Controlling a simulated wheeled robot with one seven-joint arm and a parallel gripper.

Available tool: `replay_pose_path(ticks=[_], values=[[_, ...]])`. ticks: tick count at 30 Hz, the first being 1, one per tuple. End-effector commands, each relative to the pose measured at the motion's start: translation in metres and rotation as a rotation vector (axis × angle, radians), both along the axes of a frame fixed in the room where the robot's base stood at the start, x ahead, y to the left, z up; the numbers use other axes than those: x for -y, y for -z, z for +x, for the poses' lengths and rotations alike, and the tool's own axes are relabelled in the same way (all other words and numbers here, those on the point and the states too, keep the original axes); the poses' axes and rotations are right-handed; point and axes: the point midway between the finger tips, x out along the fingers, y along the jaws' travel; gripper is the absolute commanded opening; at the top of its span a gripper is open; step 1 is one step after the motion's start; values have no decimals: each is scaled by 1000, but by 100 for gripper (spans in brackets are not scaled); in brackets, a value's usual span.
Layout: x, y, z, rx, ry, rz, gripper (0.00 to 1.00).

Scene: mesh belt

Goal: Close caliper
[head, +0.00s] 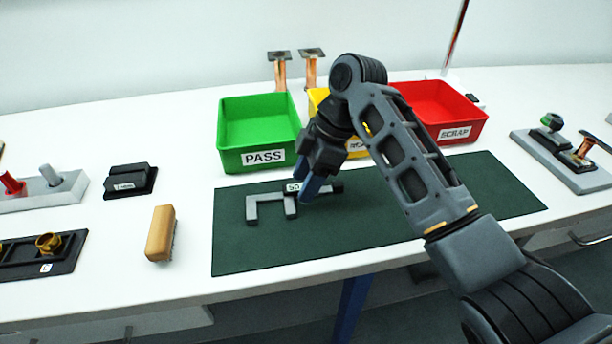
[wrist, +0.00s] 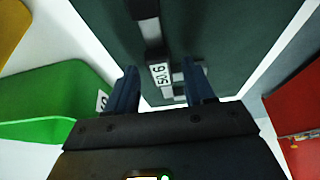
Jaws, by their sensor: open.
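The grey caliper (head: 268,197) lies on the dark green mat (head: 380,215). Its two jaws point toward the front of the table with a clear gap between them: the end jaw (head: 251,210) at left and the sliding jaw (head: 291,207) at right. My gripper (head: 312,188) is over the caliper's right part, fingers pointing down, partly hiding its label. In the wrist view my gripper (wrist: 161,88) is open, with the caliper's label (wrist: 160,74), reading 50.6, between its blue fingers. I cannot tell whether the fingers touch the caliper.
A green PASS bin (head: 262,157), a yellow bin (head: 358,146) and a red SCRAP bin (head: 462,133) stand behind the mat. A wooden-brown brush-like block (head: 160,233) and a black block (head: 130,180) sit at left. A grey fixture (head: 560,160) stands at right. The mat's right side is clear.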

Motion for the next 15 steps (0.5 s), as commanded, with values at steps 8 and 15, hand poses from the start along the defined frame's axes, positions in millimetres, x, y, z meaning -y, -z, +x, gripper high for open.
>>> replay_pose_path(ticks=[8,15], values=[[0,0,0,0,0,0,46],[0,0,0,0,1,0,23]])
